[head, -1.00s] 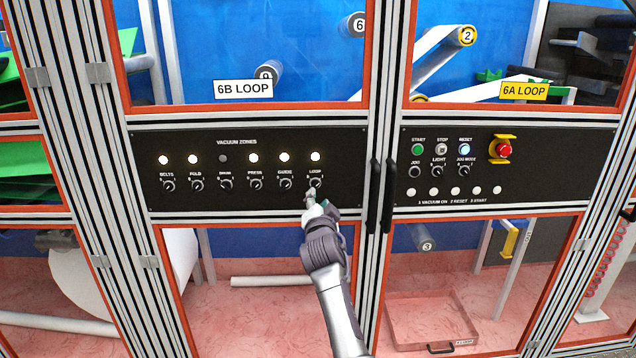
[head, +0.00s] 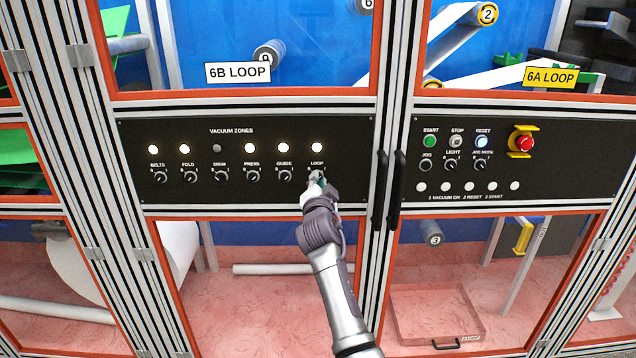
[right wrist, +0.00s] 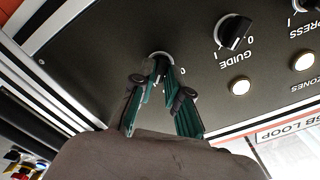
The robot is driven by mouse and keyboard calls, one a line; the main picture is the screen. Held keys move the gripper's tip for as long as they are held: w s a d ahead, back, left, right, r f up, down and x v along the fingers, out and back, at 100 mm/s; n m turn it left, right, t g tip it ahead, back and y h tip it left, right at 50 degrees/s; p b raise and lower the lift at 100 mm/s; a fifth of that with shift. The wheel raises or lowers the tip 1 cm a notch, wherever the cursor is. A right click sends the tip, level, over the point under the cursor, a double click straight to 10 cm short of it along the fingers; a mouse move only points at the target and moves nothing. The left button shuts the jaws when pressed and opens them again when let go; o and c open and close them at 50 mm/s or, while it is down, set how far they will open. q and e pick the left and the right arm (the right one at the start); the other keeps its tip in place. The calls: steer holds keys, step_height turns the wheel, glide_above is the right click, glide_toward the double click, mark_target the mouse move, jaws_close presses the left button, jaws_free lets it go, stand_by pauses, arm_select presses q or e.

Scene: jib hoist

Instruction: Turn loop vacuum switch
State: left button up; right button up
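The loop vacuum switch (right wrist: 160,66), a black knob with a pale ring, is at the right end of the vacuum zones row. In the head view my right gripper (head: 317,183) mostly covers it. In the right wrist view the green-padded fingertips (right wrist: 158,82) lie on both sides of the knob and appear closed on it. The loop lamp (head: 317,148) above is lit. I cannot read the knob's exact setting behind the fingers. My left gripper is not in view.
The guide switch (head: 284,176) is just left of the loop switch; it also shows in the right wrist view (right wrist: 233,32). The drum lamp (head: 217,148) is dark; the other zone lamps are lit. Black door handles (head: 397,190) stand to the right. A red emergency stop (head: 523,143) is farther right.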

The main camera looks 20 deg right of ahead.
jaws_close()
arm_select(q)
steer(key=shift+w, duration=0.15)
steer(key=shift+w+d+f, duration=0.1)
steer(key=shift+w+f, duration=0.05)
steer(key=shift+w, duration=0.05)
arm_select(e)
steer(key=shift+n, duration=0.3)
steer(key=shift+w+a+r+n, duration=0.1)
steer(key=shift+n, duration=4.2)
steer(key=shift+r+n, duration=0.1)
steer(key=shift+n, duration=4.2)
steer(key=o, duration=0.6)
jaws_free()
steer(key=shift+f, duration=0.15)
